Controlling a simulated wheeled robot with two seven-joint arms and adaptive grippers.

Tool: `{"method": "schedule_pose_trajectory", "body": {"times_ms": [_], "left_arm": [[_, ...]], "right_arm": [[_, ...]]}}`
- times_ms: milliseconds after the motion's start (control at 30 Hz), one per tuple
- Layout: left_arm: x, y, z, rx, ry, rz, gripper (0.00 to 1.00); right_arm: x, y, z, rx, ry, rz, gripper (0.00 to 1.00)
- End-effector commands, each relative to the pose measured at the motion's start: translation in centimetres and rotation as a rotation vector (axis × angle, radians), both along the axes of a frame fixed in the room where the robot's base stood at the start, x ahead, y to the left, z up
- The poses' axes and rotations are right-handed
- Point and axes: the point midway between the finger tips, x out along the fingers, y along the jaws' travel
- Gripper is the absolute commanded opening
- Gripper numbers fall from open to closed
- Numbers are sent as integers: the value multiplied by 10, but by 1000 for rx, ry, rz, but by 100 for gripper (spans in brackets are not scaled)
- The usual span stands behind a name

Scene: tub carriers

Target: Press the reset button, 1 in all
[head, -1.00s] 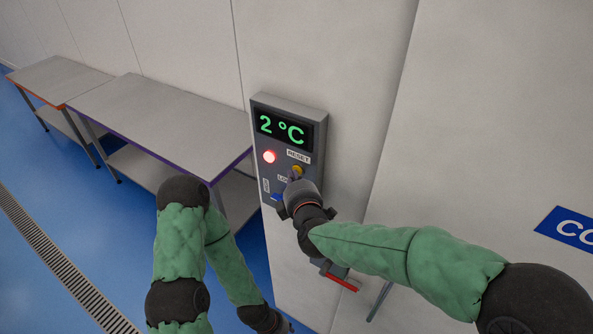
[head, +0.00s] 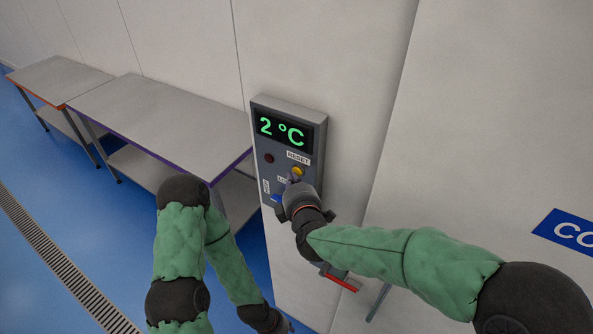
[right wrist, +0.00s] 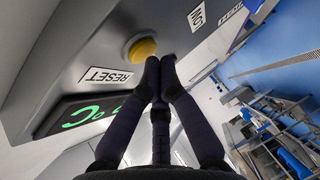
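The yellow reset button (head: 298,171) sits on a grey control box (head: 317,150) on the wall, under a RESET label (head: 298,158). It also shows in the right wrist view (right wrist: 141,49). My right gripper (head: 293,181) is just below the button, its fingertips close together with nothing between them; in the right wrist view the fingertips (right wrist: 160,62) are beside the button, with a small gap apparent. The lamp (head: 269,158) on the box is dark. The green display (head: 282,130) reads 2 °C. My left gripper (head: 288,328) is low at the bottom edge, mostly cut off.
A blue switch (head: 276,197) is on the box's lower part, partly behind my right gripper. A red handle (head: 342,284) is below my right forearm. Steel tables (head: 160,115) stand along the wall at left. The blue floor (head: 60,215) is clear at left.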

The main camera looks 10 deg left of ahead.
Motion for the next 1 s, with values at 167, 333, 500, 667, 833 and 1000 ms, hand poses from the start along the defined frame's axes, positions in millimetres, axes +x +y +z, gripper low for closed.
{"method": "schedule_pose_trajectory", "body": {"times_ms": [167,333,500,667,833,1000], "left_arm": [[0,0,5,0,0,0,40],[0,0,4,0,0,0,40],[0,0,6,0,0,0,40],[0,0,14,0,0,0,40],[0,0,22,0,0,0,40],[0,0,28,0,0,0,40]], "right_arm": [[-7,2,0,-1,0,1,0],[-7,2,-1,-1,0,1,0],[-9,4,0,-2,1,3,0],[-21,9,1,-1,1,5,0],[-35,13,2,-1,1,3,0],[-48,18,1,-2,1,4,0]]}}
